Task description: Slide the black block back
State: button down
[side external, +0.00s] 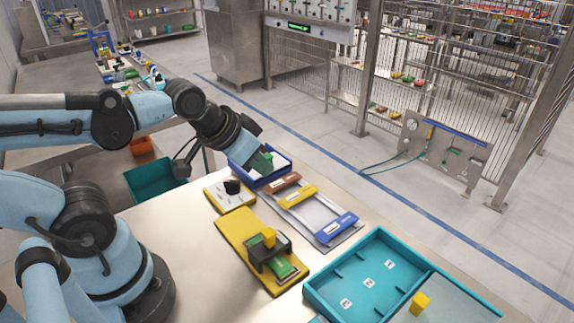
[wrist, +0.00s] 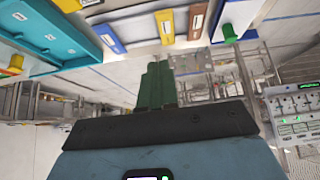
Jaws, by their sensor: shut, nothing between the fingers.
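In the side view, a black block (side external: 261,252) with a yellow knob (side external: 269,236) on it sits across a long yellow board (side external: 238,236). A green strip (side external: 287,267) shows at its near end. A smaller black piece (side external: 232,187) stands on a white plate with yellow edges (side external: 220,197), farther back. My gripper (side external: 268,163) is tilted at the blue bin, well behind the black block and apart from it. In the wrist view, its green fingers (wrist: 156,84) are together with nothing between them. The black block is not visible there.
A rack with brown, yellow and blue handles (side external: 318,213) lies right of the yellow board. A blue bin (side external: 283,176) with white contents is behind it. Bare table lies left of the board.

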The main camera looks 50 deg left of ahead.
aim_at(269, 234)
jog(key=c, duration=1.8)
grip_release()
jog(key=shift+o, duration=1.2)
jog(key=shift+d, duration=0.15)
jog(key=o, duration=0.5)
jog(key=d+g, duration=0.1)
jog(key=d, duration=0.1)
jog(key=s+d+r+g, duration=0.1)
jog(key=shift+g, duration=0.3)
jog(key=s+d+r+g, duration=0.2)
jog(key=d+g, duration=0.1)
jog(key=s+d+g, duration=0.1)
jog(key=shift+s+d+r+g, duration=0.1)
jog(key=shift+d+r+g, duration=0.2)
jog(key=shift+d+r, duration=0.1)
jog(key=shift+f, duration=6)
grip_shut()
